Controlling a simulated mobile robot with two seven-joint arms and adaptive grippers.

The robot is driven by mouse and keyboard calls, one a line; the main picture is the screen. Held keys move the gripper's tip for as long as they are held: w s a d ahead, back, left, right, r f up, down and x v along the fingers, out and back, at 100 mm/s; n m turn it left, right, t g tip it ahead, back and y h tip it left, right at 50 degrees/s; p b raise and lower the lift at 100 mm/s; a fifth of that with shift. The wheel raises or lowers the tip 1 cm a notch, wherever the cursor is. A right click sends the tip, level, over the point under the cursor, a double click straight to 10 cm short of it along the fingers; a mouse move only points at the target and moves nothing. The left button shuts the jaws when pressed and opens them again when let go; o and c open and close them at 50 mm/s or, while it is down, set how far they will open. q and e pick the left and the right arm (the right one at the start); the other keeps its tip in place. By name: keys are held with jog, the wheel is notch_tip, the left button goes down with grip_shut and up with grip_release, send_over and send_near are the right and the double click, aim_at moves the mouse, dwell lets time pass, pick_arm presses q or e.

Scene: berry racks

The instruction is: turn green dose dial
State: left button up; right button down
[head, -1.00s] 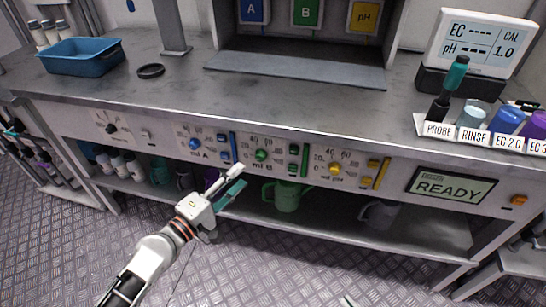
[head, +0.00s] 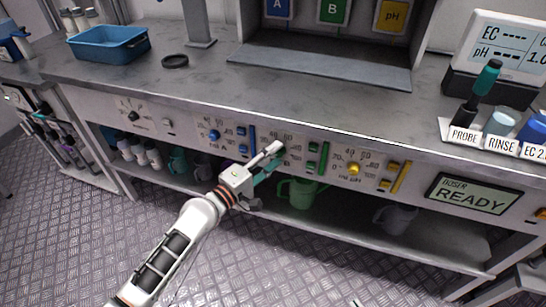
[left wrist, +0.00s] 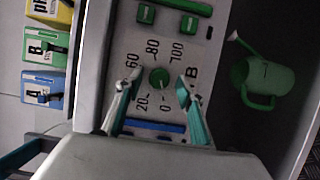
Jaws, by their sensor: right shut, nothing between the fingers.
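The green dose dial (left wrist: 159,77) shows in the left wrist view in the middle of a white panel with numbers printed around it and a letter B. My left gripper (left wrist: 157,86) is open, one finger to each side of the dial, with a gap to the dial on both sides. In the head view my left gripper (head: 273,156) is at the front panel over the ml B section and hides the dial. My right gripper (head: 355,303) shows only as a sliver at the bottom edge, shut and empty.
Beside the green dial are green buttons (head: 313,147). A blue dial (head: 214,135) is to the left and a yellow dial (head: 353,169) to the right. A green watering can (head: 301,193) stands on the shelf below. The doser screen (head: 473,196) reads READY.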

pick_arm(q)
grip_shut()
jog(key=shift+r+p, duration=0.2)
jog(key=shift+p, duration=0.1)
jog(key=m+y+p, duration=0.1)
jog(key=m+p, duration=0.1)
jog(key=p, duration=0.1)
jog(key=m+y+p, duration=0.1)
jog(key=m+p, duration=0.1)
jog(key=p, duration=0.2)
jog(key=m+g+y+p, duration=0.1)
jog(key=m+p, duration=0.1)
jog(key=p, duration=0.2)
jog(key=shift+d+r+m, duration=0.15)
jog(key=shift+r+m, duration=0.2)
jog(key=shift+m, duration=0.05)
jog(key=shift+f+m+y+p, duration=0.25)
jog(key=shift+m+y+p, duration=0.05)
jog(key=shift+p, duration=0.15)
pick_arm(e)
notch_tip(320, 180, up, 7)
jog(key=shift+s+a+r+m, duration=0.15)
jog(key=shift+s+m, duration=0.15)
jog(key=shift+r, duration=0.1)
